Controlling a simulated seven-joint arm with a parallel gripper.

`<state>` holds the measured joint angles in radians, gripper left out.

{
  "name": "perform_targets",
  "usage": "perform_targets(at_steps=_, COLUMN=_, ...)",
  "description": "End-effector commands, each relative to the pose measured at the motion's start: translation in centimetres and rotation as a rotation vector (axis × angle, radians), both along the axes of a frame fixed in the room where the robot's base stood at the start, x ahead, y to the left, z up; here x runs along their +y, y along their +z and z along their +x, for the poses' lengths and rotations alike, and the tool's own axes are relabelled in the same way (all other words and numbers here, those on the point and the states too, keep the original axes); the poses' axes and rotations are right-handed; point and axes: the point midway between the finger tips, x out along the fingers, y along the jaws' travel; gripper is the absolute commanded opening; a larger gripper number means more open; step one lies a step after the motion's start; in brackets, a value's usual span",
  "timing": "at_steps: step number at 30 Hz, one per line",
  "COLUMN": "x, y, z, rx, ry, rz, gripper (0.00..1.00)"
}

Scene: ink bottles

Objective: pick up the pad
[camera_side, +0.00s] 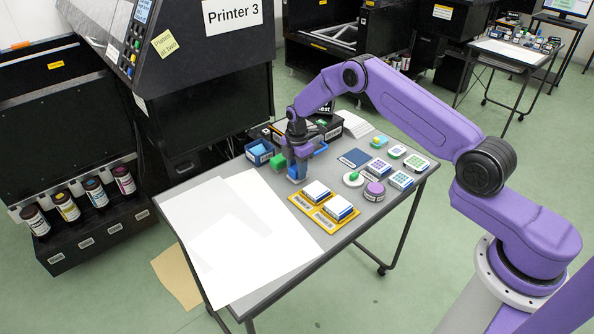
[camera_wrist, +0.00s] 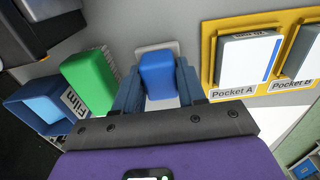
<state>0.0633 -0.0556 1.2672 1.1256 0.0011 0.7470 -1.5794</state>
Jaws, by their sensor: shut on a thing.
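A blue block, which I take to be the pad (camera_wrist: 158,76), is between the two blue-grey fingers of my gripper (camera_wrist: 158,92) in the wrist view. The fingers press on its two sides, and my gripper is shut on it. A pale plate (camera_wrist: 143,50) shows behind and beneath the pad; I cannot tell whether the pad touches it. In the side view my gripper (camera_side: 297,172) points down at the table, left of the yellow tray, and its fingers mostly hide the pad.
A green block (camera_wrist: 91,80) stands close left of my gripper, beside a blue bin labelled Film (camera_wrist: 40,105). A yellow tray (camera_wrist: 208,58) with Pocket A and Pocket B is close on the right. Large white sheets (camera_side: 235,235) cover the table's front left.

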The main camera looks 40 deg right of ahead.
Motion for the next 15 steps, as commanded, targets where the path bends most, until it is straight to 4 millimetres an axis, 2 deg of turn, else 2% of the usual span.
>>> perform_targets(at_steps=5, x=0.0, y=1.2, z=0.1, rx=-0.001, ry=0.0, rz=0.0, gripper=0.1)
perform_targets(at_steps=9, x=0.0, y=3.3, z=0.1, rx=-0.002, ry=-0.001, rz=-0.001, gripper=0.1)
perform_targets(at_steps=15, x=0.1, y=5.9, z=-2.3, rx=0.001, ry=0.0, rz=-0.001, gripper=0.1)
